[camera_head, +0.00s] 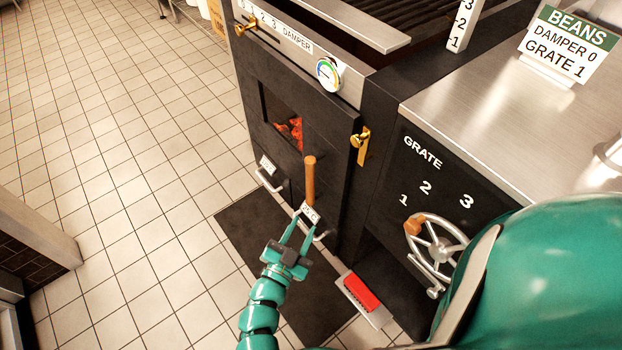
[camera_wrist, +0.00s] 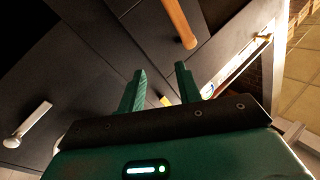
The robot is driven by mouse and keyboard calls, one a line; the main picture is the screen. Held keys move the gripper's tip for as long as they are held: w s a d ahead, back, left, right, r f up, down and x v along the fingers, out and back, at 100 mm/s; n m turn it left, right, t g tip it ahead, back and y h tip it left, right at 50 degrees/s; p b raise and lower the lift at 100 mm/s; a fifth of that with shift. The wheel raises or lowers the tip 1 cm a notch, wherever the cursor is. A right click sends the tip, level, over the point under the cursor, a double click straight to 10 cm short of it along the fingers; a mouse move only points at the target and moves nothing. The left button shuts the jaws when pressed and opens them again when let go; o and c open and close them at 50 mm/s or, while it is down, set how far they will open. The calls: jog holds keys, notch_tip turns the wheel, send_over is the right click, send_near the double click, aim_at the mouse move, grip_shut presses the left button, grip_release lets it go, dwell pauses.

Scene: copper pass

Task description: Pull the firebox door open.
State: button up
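The black firebox door (camera_head: 332,150) looks shut, flush in the front of the stove, with a small window (camera_head: 284,120) showing glowing coals. Its upright wooden handle (camera_head: 310,181) is on the door's lower part; the wooden handle also shows in the wrist view (camera_wrist: 168,20), at the top. A brass latch piece (camera_head: 361,146) is at the door's right edge. My gripper (camera_head: 305,213) is open, just below the handle's lower end in the head view. In the wrist view my gripper (camera_wrist: 157,68) has nothing between its fingers, and the handle is beyond the fingertips, apart from them.
Small metal handles (camera_head: 269,181) sit low on the stove front. A grate wheel (camera_head: 437,246) with an orange knob is to the right. A red block on a metal plate (camera_head: 381,316) is near the floor. A dark mat (camera_head: 246,226) lies before the stove; tiled floor is clear leftward.

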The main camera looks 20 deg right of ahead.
aim_at(310, 180)
jog(key=w+d+n+b, duration=0.1)
jog(key=w+d, duration=0.1)
jog(key=w, duration=0.3)
jog(key=w+d+f+n+y+b, duration=0.1)
jog(key=w+d+n, duration=0.1)
jog(key=w, duration=0.3)
jog(key=w+d+f+n+t+y+b, duration=0.1)
jog(key=w+d+n, duration=0.1)
jog(key=w+d, duration=0.2)
jog(key=shift+w, duration=0.95)
jog(key=shift+a+r, duration=0.1)
grip_shut()
